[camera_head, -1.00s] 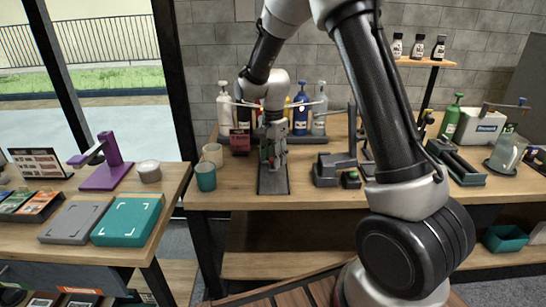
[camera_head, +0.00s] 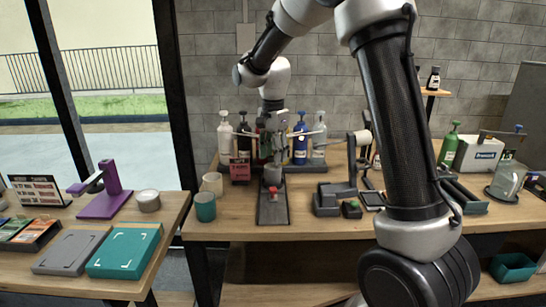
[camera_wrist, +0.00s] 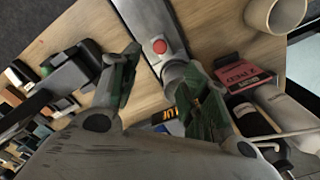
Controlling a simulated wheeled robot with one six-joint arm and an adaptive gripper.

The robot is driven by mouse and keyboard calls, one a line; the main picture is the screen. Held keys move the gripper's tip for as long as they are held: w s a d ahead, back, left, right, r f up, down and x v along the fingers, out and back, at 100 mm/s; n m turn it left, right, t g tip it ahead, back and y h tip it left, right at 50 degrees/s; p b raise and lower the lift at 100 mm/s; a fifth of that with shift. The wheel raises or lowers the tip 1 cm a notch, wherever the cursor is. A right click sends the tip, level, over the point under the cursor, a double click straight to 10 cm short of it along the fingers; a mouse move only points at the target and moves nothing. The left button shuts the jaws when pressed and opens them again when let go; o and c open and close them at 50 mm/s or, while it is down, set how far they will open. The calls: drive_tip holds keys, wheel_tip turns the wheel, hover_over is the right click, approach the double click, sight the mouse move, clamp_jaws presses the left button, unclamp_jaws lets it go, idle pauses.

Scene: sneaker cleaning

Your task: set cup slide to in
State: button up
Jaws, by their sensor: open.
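The cup slide is a dark grey track (camera_head: 272,211) running from the table's front edge back toward the bottle rack. Its red knob (camera_head: 273,189) is toward the back of the track. A grey cylindrical part (camera_head: 272,172) stands just behind the knob. My gripper (camera_head: 274,130) is above the slide's back end, apart from the knob. In the wrist view the fingers of my gripper (camera_wrist: 162,65) are spread and empty. The red knob (camera_wrist: 159,46) shows between them there, on the pale slide (camera_wrist: 140,17). The arm and fingers hide part of the rack.
A teal cup (camera_head: 205,208) and a cream cup (camera_head: 212,183) stand left of the slide. Several pump bottles, including a blue one (camera_head: 300,141), stand behind it. A dark fixture (camera_head: 328,200) is close on the right. A small red box (camera_head: 241,172) is at back left.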

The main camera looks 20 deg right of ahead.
drive_tip(key=shift+d, duration=0.1)
drive_tip(key=shift+c, duration=0.2)
drive_tip(key=m+t+y, duration=0.2)
drive_tip(key=m+t, duration=0.2)
drive_tip(key=m, duration=1.4)
approach(274, 189)
drive_tip(key=f, duration=0.1)
drive_tip(key=x, duration=0.8)
drive_tip(key=shift+w+r, duration=0.15)
drive_tip(key=shift+w, duration=0.1)
